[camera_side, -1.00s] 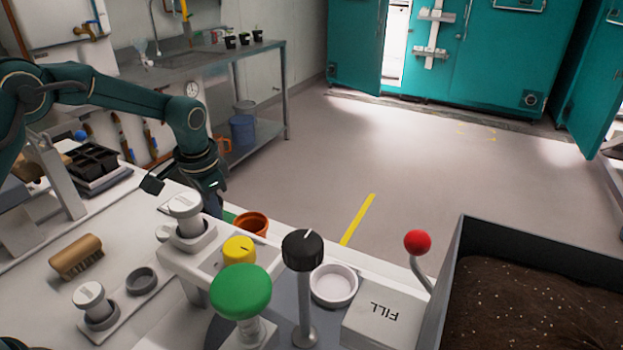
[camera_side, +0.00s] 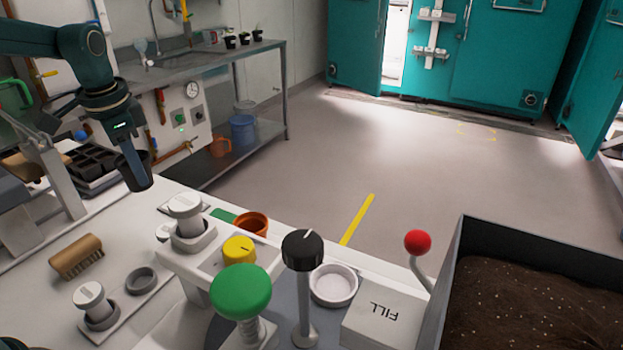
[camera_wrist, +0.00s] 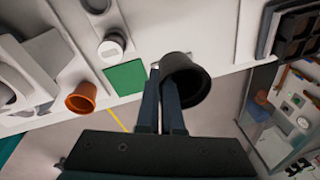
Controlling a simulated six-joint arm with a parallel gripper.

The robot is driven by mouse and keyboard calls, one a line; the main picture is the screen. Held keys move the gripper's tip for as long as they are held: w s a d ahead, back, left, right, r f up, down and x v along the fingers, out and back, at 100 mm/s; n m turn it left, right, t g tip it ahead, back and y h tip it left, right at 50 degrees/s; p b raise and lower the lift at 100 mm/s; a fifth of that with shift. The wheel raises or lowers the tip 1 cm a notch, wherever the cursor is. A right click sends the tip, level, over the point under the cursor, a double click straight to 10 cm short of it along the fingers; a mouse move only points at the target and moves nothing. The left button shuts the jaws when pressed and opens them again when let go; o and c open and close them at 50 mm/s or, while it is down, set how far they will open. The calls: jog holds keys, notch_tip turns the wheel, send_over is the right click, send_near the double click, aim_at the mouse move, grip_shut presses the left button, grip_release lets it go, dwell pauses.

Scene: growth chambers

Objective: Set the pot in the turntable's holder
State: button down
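The black pot (camera_wrist: 188,82) is at my gripper's fingertips in the wrist view, tilted with its open mouth in sight. My gripper (camera_wrist: 160,85) appears shut on the pot's wall. In the side view my gripper (camera_side: 134,165) points down above the left part of the bench, with the dark pot (camera_side: 142,178) at its tips, clear of the surface. A shallow white round cup (camera_side: 334,286) stands beside the FILL block; I cannot tell whether it is the turntable's holder.
An orange pot (camera_side: 251,224) stands beside a green pad (camera_side: 222,215). White, yellow, green and black knobs crowd the front bench. A brush (camera_side: 76,256) lies at left, a dark cell tray (camera_side: 92,163) behind. A soil bin (camera_side: 540,310) is at right.

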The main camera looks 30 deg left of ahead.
jog(key=shift+s+r+m, duration=0.1)
jog(key=shift+s+m, duration=0.1)
jog(key=shift+m, duration=0.2)
jog(key=shift+w+r+m, duration=0.15)
jog(key=shift+r+m, duration=0.2)
jog(key=shift+m, duration=0.25)
jog(key=w+d+r+m+h, duration=0.1)
jog(key=w+d+m, duration=0.2)
jog(key=d+m, duration=0.5)
jog(key=w+d+r+m+h, duration=0.15)
jog(key=w+d+m, duration=0.25)
jog(key=d+m, duration=0.4)
jog(key=shift+s+d+f+m+g, duration=0.35)
jog(key=shift+s+d+f+m, duration=0.8)
jog(key=shift+d, duration=3.1)
jog(key=shift+s+d+f+m+g, duration=0.5)
jog(key=shift+s+d+m, duration=1)
jog(key=shift+d, duration=2.75)
jog(key=shift+m+h, duration=0.25)
jog(key=shift+h, duration=0.1)
jog(key=shift+w+f, duration=0.15)
jog(key=shift+f, duration=1.5)
jog(key=shift+w+f, duration=0.15)
jog(key=shift+f, duration=1.45)
jog(key=shift+f, duration=1)
